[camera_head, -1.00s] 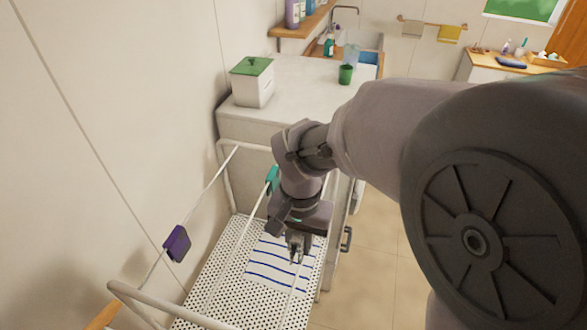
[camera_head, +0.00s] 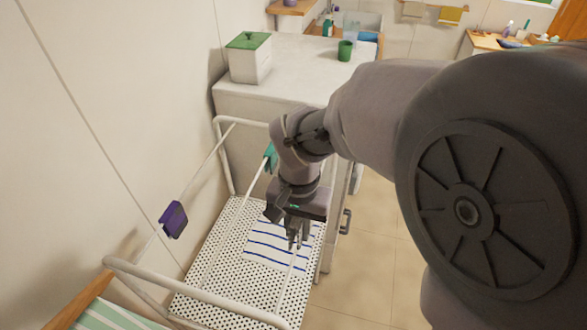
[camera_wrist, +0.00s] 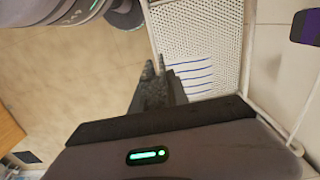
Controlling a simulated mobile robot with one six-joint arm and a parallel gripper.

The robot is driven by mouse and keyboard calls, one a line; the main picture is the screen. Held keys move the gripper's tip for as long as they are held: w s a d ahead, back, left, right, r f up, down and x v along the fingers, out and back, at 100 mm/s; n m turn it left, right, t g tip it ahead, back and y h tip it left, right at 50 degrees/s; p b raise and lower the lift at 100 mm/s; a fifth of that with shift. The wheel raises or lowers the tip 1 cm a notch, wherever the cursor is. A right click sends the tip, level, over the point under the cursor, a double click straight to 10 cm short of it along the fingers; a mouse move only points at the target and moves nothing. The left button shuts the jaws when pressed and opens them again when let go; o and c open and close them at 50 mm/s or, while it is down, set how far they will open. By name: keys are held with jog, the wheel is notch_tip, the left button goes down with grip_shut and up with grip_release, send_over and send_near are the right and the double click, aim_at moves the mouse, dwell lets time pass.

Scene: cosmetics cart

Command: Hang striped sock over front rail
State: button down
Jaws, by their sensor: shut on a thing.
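My gripper (camera_head: 294,245) points down over the front side of a white wire-railed cart, its fingers close together; they also show in the wrist view (camera_wrist: 155,68). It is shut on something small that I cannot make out. A white cloth with blue stripes (camera_head: 275,250) lies on the cart's perforated shelf, below and beside the fingertips; it also shows in the wrist view (camera_wrist: 192,78). I cannot tell whether this is the striped sock or whether the fingers touch it. The front rail (camera_head: 284,293) passes by the fingertips, partly hidden by them.
A purple piece (camera_head: 173,220) hangs on the back rail and a teal one (camera_head: 270,157) on the middle rail. A counter behind holds a green-lidded box (camera_head: 249,58) and a green cup (camera_head: 345,50). Green-striped fabric (camera_head: 110,318) is at lower left. Floor is clear at right.

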notch_tip(320, 180, down, 11)
jog(key=b, duration=0.9)
jog(key=shift+r, duration=0.15)
jog(key=c, duration=1.2)
grip_release()
jog(key=shift+r, duration=0.1)
notch_tip(320, 180, up, 17)
jog(key=p, duration=0.5)
jog(key=shift+s+d+f+t+y+b, duration=0.35)
jog(key=shift+s+d+f+t+b, duration=0.7)
jog(key=shift+s+f+b, duration=1.2)
jog(key=shift+s+d+f+t+y+b, duration=0.3)
jog(key=shift+s+d+f+t+b, duration=0.85)
jog(key=shift+f+b, duration=1.65)
jog(key=shift+s+d+f+t+y+b, duration=0.35)
jog(key=shift+s+d+f+t+b, duration=0.6)
jog(key=shift+s+f+b, duration=1.6)
